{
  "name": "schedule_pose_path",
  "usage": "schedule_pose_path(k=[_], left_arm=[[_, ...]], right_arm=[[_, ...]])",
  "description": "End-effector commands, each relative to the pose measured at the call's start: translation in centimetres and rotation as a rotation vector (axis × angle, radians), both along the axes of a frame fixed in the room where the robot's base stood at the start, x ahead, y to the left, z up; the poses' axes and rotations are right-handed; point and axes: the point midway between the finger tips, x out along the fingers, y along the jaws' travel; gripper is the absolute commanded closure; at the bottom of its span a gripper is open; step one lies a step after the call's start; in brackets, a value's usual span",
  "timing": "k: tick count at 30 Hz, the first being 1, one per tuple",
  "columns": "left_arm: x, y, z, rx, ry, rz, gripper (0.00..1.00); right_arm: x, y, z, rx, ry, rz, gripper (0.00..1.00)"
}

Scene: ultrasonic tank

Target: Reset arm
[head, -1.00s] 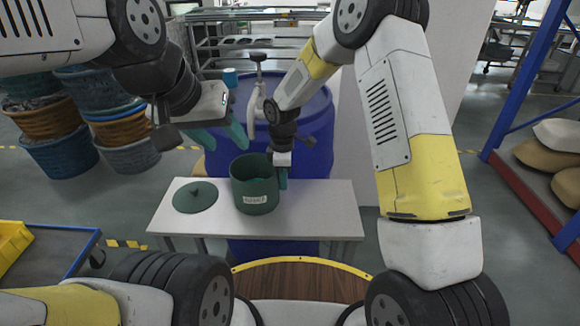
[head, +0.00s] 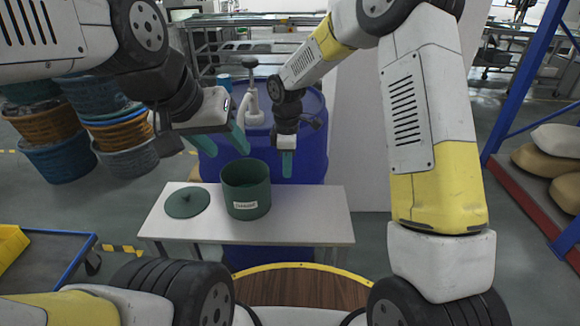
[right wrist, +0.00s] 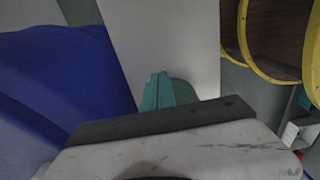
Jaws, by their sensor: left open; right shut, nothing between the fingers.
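My left gripper (head: 212,138) is open and empty, with its teal fingers apart, above and left of the green pot. My right gripper (head: 287,165) is shut with nothing in it and points down, right of the pot and above the back of the table. Its closed teal fingers also show in the right wrist view (right wrist: 165,92). The green pot (head: 246,190), with a white label, stands upright and uncovered on the white table (head: 310,215). Its round green lid (head: 187,202) lies flat on the table to the left.
A blue drum (head: 312,130) with a white tap-like fitting (head: 252,105) stands behind the table. Stacked baskets (head: 60,160) are at the left, a blue cart (head: 60,255) at front left. A blue rack (head: 510,110) with sacks is at the right.

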Motion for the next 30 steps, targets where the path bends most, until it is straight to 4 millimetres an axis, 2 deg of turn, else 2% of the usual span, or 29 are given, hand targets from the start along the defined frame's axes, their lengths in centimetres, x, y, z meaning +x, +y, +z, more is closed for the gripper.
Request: schedule_pose_path(k=[3,8,11,14,18,21,27,30], left_arm=[[0.0,0.0,0.0,0.000,0.000,0.000,0.52],[0.0,0.0,0.0,0.000,0.000,0.000,0.52],[0.0,0.0,0.0,0.000,0.000,0.000,0.52],[0.0,0.0,0.0,0.000,0.000,0.000,0.52],[0.0,0.0,0.0,0.000,0.000,0.000,0.52],[0.0,0.0,0.0,0.000,0.000,0.000,0.52],[0.0,0.0,0.0,0.000,0.000,0.000,0.52],[0.0,0.0,0.0,0.000,0.000,0.000,0.52]], right_arm=[[0.0,0.0,1.7,0.000,-0.001,0.001,1.00],[-0.1,-0.3,3.0,0.001,-0.005,-0.012,1.00],[-0.4,-1.4,5.0,0.010,-0.028,-0.071,1.00],[-1.5,-3.7,8.2,0.029,-0.067,-0.192,1.00],[-4.2,-7.5,13.2,0.078,-0.130,-0.420,1.00],[-6.6,-10.1,16.1,0.125,-0.172,-0.587,1.00],[-12.3,-14.5,20.3,0.248,-0.236,-0.918,1.00],[-15.4,-16.3,21.5,0.323,-0.260,-1.082,1.00]])
